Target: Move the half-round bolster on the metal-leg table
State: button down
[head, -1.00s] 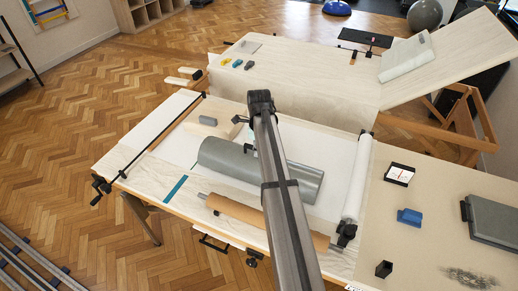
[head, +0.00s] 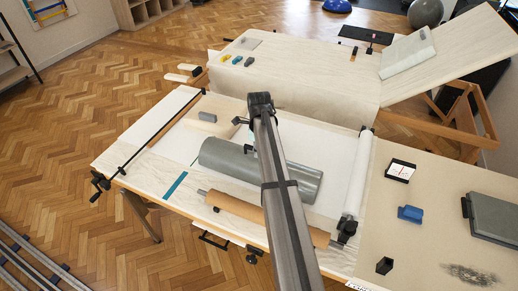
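The half-round bolster (head: 224,157) is a grey, long, rounded piece lying on the nearer table (head: 150,178), across the white sheet. My arm crosses in front of its middle; both ends show. The dark end of my arm stands over the table behind the bolster. Small dark parts of my gripper (head: 243,134) seem to show just left of the arm, by the bolster's far edge. The fingers are mostly hidden, so I cannot tell whether they are open or touch the bolster.
A brown roller (head: 258,212) lies in front of the bolster, and a white roll (head: 358,178) to its right. A small grey block (head: 207,117) rests on a pale board behind. A teal strip (head: 175,185) lies at left. Another table (head: 310,75) stands behind.

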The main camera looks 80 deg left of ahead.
jog(key=shift+f, duration=0.35)
dwell(0.6)
jog(key=c, duration=1)
grip_release()
jog(key=o, duration=0.3)
jog(key=shift+f, duration=0.1)
notch_tip(320, 180, up, 12)
jog(key=shift+r, duration=0.1)
